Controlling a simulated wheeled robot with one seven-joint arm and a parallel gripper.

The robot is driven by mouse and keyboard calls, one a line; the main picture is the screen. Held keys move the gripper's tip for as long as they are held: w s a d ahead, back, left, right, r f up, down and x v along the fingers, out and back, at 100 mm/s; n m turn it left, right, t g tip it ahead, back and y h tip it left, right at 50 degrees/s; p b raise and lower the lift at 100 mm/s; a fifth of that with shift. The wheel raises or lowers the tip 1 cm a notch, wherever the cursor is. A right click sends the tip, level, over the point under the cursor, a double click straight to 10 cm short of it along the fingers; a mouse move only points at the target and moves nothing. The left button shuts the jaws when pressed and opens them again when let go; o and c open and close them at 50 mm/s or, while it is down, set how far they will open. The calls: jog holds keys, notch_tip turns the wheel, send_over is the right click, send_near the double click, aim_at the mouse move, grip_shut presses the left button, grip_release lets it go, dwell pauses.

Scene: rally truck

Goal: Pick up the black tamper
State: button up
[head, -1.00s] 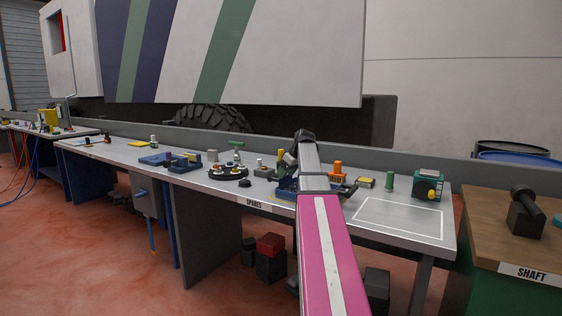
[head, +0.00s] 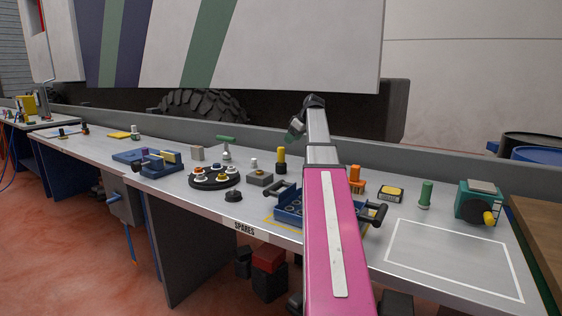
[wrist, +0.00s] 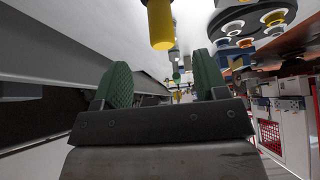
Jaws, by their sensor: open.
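A small black knobbed piece (head: 233,195), which looks like the black tamper, stands on the workbench (head: 190,205) just in front of the round black tray (head: 208,182). My gripper (head: 296,128) is above the back of the bench, to the right of the tamper and well apart from it. In the wrist view my gripper (wrist: 162,78) has its two green pads wide apart with nothing between them. I cannot make out the tamper in the wrist view.
A yellow-handled tool (head: 281,160) stands near my gripper and shows close in the wrist view (wrist: 161,25). A blue tray with black handles (head: 290,216) lies partly behind my arm. A green T-handled tool (head: 226,146) stands behind the round tray. The white-outlined area (head: 455,260) is empty.

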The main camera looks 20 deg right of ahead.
aim_at(281, 154)
jog(key=x, duration=1)
jog(key=shift+w+a+f, duration=0.15)
jog(key=shift+w+a, duration=0.1)
jog(key=shift+w, duration=0.05)
grip_shut()
